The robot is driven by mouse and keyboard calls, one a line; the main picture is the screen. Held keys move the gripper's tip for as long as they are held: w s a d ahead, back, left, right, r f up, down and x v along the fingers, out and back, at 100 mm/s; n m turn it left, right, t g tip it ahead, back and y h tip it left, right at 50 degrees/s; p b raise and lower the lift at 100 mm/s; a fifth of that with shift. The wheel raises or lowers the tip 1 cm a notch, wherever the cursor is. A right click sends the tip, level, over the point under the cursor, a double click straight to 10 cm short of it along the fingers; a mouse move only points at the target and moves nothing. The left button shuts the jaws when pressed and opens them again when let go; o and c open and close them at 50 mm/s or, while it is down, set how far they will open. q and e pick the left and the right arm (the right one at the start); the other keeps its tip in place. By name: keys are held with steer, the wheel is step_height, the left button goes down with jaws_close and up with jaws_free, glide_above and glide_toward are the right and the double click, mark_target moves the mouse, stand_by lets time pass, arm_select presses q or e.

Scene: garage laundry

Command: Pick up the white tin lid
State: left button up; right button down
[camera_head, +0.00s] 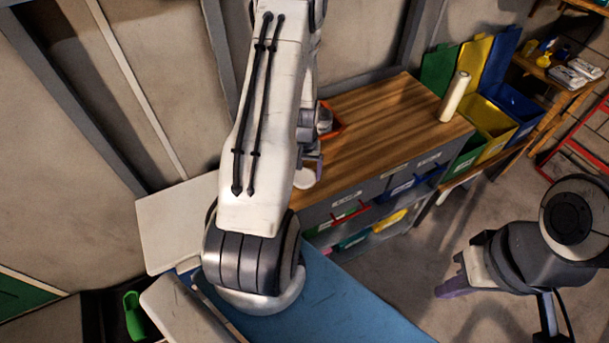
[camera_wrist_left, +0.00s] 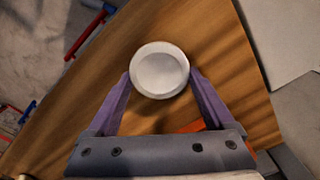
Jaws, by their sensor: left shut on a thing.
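The white tin lid (camera_wrist_left: 160,70) is round, with a raised rim, and sits between the purple fingertips of my left gripper (camera_wrist_left: 160,76) in the left wrist view. The fingers are shut on its two sides. In the head view the lid (camera_head: 304,179) shows as a small white disc at the near left edge of the wooden bench top, partly hidden by my left arm and gripper. I cannot tell whether it touches the wood. My right gripper (camera_head: 452,287) hangs over the floor at the right, apart from the bench, and its finger gap is not clear.
The wooden bench top (camera_head: 390,130) is mostly clear. An orange tray (camera_head: 332,121) lies behind my left gripper, and a pale roll (camera_head: 454,96) stands at the far right. Bins, including a yellow one (camera_head: 488,125), stand beyond. A blue surface (camera_head: 345,300) lies in front.

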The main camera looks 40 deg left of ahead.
mark_target(306, 175)
arm_select(q)
steer(key=shift+r, duration=0.15)
step_height(306, 175, up, 4)
steer(key=shift+w+d+b, duration=0.1)
steer(key=shift+d+b, duration=0.05)
steer(key=shift+b, duration=0.65)
steer(key=w+d+r+b, duration=0.2)
steer(key=d+r, duration=0.4)
steer(key=d, duration=0.4)
steer(key=w+a+r+n+p, duration=0.25)
steer(key=w+a+p, duration=0.35)
steer(key=w+a, duration=0.35)
steer(key=w+a+r+n+p, duration=0.25)
steer(key=w+a+p, duration=0.25)
steer(key=w+a, duration=0.4)
step_height(306, 175, down, 7)
steer(key=s+a+n+b, duration=0.1)
steer(key=b, duration=0.2)
steer(key=shift+b, duration=0.4)
steer(key=shift+f, duration=0.1)
steer(key=shift+f+b, duration=0.6)
steer(key=shift+b, duration=0.1)
